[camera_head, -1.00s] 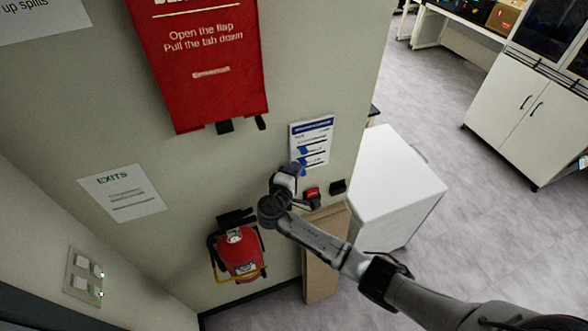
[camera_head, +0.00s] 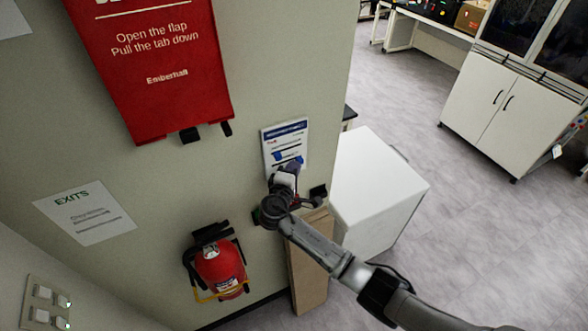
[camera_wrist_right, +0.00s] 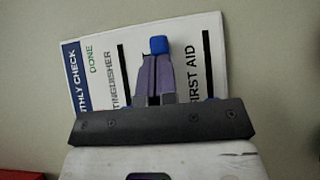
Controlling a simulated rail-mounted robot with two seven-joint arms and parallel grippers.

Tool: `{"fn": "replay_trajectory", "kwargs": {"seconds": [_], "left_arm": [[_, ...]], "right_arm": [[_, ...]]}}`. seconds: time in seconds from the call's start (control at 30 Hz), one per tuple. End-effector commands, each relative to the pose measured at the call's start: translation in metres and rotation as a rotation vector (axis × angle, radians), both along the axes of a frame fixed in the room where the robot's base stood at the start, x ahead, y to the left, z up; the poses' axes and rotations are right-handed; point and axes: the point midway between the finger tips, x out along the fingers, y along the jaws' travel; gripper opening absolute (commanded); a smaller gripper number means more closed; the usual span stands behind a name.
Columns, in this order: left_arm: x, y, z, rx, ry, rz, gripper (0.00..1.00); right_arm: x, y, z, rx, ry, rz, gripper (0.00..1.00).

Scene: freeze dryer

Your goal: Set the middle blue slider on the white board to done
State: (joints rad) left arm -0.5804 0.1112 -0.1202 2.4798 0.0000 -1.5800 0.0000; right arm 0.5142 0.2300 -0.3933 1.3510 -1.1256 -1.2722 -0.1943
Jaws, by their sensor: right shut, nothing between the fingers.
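The white board (camera_head: 284,134) with a blue header hangs on the wall. In the right wrist view it appears turned sideways (camera_wrist_right: 213,25), with "DONE" near its upper left. The middle blue slider (camera_wrist_right: 159,44) shows just past my right fingertips, toward the same end as "DONE". My right gripper (camera_wrist_right: 155,62) is shut and empty, its fingers over the middle row. I cannot tell if the fingertips touch the slider. In the head view my right gripper (camera_head: 286,168) covers the board's lower part. Small blue parts beside the fingers are mostly hidden. My left gripper is out of view.
A red box (camera_head: 158,65) is on the wall left of the board. A fire extinguisher (camera_head: 220,268) hangs below. A white cabinet (camera_head: 380,190) stands right of the wall edge, with open floor (camera_head: 430,150) beyond.

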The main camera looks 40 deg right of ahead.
Motion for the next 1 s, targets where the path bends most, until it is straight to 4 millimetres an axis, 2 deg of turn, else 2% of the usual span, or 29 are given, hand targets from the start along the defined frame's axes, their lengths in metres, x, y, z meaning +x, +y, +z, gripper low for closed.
{"fn": "replay_trajectory", "kwargs": {"seconds": [0.13, 0.27, 0.6, 0.8, 1.0], "left_arm": [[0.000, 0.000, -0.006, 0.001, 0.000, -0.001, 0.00], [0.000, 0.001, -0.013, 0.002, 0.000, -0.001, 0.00], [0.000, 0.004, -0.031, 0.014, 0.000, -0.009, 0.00], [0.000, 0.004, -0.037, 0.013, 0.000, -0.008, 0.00], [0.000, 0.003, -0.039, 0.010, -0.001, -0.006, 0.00]], "right_arm": [[0.002, 0.014, -0.003, 0.003, 0.001, -0.001, 0.00], [0.004, 0.036, -0.003, 0.005, -0.001, -0.002, 0.00], [-0.034, 0.089, -0.003, 0.004, -0.001, -0.003, 0.00], [-0.048, 0.108, -0.002, 0.003, -0.001, -0.003, 0.00], [-0.054, 0.116, -0.001, 0.002, 0.000, -0.004, 0.00]]}}
